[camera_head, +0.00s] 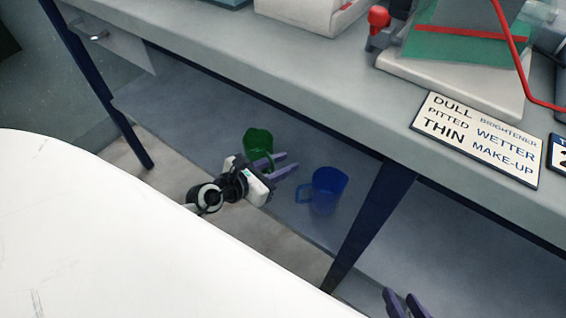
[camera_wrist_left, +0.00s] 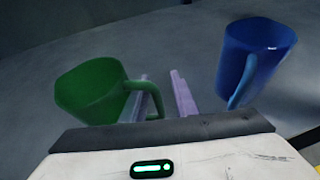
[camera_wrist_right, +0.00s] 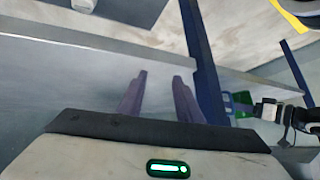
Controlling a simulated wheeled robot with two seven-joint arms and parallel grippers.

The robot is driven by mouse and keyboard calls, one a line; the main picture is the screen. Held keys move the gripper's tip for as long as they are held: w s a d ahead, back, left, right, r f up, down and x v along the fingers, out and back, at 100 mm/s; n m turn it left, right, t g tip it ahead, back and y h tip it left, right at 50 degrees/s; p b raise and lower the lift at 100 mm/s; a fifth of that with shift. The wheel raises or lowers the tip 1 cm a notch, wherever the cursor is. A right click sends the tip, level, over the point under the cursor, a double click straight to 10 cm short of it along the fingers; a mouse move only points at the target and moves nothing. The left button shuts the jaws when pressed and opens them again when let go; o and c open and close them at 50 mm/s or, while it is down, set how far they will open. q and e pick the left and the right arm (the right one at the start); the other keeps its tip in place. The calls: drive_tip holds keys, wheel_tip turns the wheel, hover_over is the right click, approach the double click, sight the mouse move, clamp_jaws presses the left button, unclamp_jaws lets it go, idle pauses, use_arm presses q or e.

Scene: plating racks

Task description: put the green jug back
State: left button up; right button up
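The green jug (camera_head: 257,142) is on the lower shelf under the bench, with its handle toward my left gripper (camera_head: 283,166). In the left wrist view the jug (camera_wrist_left: 88,90) is left of the fingers (camera_wrist_left: 165,95). Its handle overlaps the left finger in the picture; I cannot tell whether they touch. The right wrist view also shows part of the green jug (camera_wrist_right: 241,104). My right gripper (camera_head: 405,303) is at the bottom edge of the head view; its fingers (camera_wrist_right: 160,98) are apart and empty.
A blue jug (camera_head: 327,187) stands on the same shelf (camera_head: 220,120), right of my left gripper; it also shows in the left wrist view (camera_wrist_left: 250,60). A dark blue bench leg (camera_head: 370,220) is further right. The bench top (camera_head: 260,55) overhangs the shelf and carries a lettered sign (camera_head: 478,138).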

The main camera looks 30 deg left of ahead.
use_arm(q)
drive_tip(key=shift+r, duration=0.1)
